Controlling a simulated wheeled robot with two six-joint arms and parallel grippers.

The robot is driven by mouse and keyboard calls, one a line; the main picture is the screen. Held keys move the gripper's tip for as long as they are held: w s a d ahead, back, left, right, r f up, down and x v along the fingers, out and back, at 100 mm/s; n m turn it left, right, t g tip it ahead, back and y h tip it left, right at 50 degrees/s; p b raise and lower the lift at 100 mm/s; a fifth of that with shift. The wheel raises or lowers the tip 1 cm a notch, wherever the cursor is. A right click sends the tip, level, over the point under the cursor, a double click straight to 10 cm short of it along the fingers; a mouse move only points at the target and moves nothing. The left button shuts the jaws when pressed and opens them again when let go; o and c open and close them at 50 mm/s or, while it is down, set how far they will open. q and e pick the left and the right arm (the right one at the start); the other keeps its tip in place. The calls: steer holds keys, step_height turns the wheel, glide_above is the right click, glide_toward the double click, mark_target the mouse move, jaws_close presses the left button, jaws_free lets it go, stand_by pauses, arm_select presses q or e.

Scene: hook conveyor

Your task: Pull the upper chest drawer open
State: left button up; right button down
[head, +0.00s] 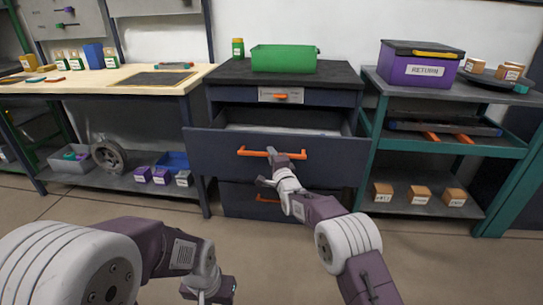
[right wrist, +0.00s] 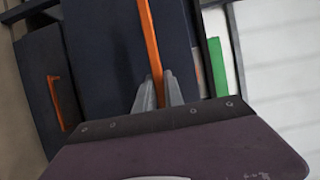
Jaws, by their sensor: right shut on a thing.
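The dark blue chest (head: 340,75) stands against the wall. Its large upper drawer (head: 215,150) is pulled out, and part of its inside shows above the front panel. The orange bar handle (head: 252,152) runs across that front. My right gripper (head: 278,160) is at the middle of the handle. In the right wrist view, my right gripper's fingers (right wrist: 158,92) are shut around the orange handle (right wrist: 150,40). My left gripper (head: 210,290) is low in the head view, away from the chest; its fingers are cut off by the bottom edge.
A lower drawer with an orange handle (head: 268,198) is beneath the open one. A shallow labelled panel with a small orange handle (head: 288,96) is above. A green bin (head: 284,58) stands on top. A workbench (head: 110,80) is left, a teal cart (head: 372,140) right. Floor in front is clear.

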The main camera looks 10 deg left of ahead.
stand_by(0.3)
steer(key=c, duration=1.4)
jaws_free()
steer(key=shift+c, duration=0.2)
steer(key=p+v, duration=0.1)
steer(key=v, duration=0.8)
steer(key=shift+p, duration=0.35)
steer(key=shift+d, duration=0.1)
